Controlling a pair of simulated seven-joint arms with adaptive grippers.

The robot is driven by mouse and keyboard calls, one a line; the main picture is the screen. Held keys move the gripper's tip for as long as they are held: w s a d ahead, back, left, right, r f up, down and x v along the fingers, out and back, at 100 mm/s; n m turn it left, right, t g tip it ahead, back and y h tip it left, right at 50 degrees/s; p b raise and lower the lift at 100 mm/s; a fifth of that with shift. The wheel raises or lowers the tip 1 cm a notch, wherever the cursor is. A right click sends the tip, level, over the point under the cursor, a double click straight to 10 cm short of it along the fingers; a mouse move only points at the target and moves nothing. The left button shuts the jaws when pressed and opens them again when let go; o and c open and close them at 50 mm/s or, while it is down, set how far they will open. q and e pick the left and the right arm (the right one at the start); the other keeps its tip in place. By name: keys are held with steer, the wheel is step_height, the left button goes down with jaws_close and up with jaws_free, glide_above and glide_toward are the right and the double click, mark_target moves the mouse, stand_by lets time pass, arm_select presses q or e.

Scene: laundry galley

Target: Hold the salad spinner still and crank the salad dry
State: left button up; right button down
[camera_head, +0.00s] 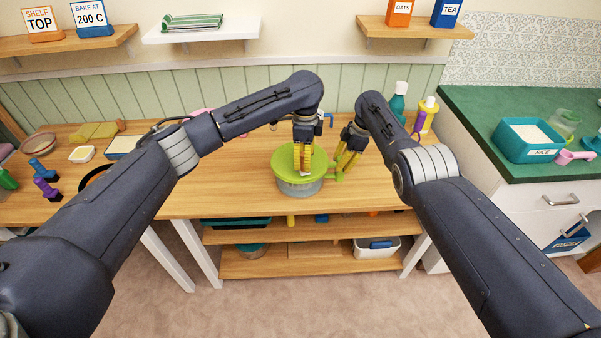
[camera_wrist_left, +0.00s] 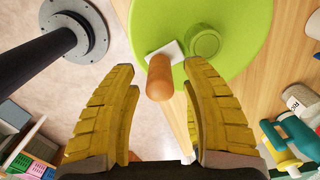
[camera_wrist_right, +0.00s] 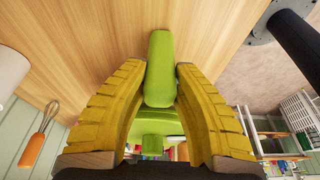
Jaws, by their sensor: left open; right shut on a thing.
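The salad spinner stands upright on the wooden table, with a green lid (camera_head: 284,158) over a grey bowl (camera_head: 298,188). My left gripper (camera_head: 303,170) is above the lid, pointing down. In the left wrist view, the brown crank knob (camera_wrist_left: 160,80) on a pale crank arm (camera_wrist_left: 168,50) lies between the open fingers (camera_wrist_left: 160,72), with gaps at both sides. The lid (camera_wrist_left: 225,30) fills the top of that view. My right gripper (camera_head: 340,172) is beside the spinner's right side. In the right wrist view its fingers (camera_wrist_right: 160,72) are shut on the green side handle (camera_wrist_right: 159,65).
A whisk (camera_wrist_right: 40,136) shows in the right wrist view. A teal rice box (camera_head: 528,142) sits on the green counter. The table front left of the spinner is clear.

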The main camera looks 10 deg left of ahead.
arm_select(q)
steer(key=shift+r, duration=0.1)
steer(key=shift+r, duration=3.9)
arm_select(e)
steer(key=shift+c, duration=0.6)
jaws_free()
steer(key=shift+r, duration=0.1)
steer(key=v, duration=0.7)
steer(key=shift+r, duration=0.15)
steer(key=shift+d, duration=0.1)
steer(key=v, duration=1.2)
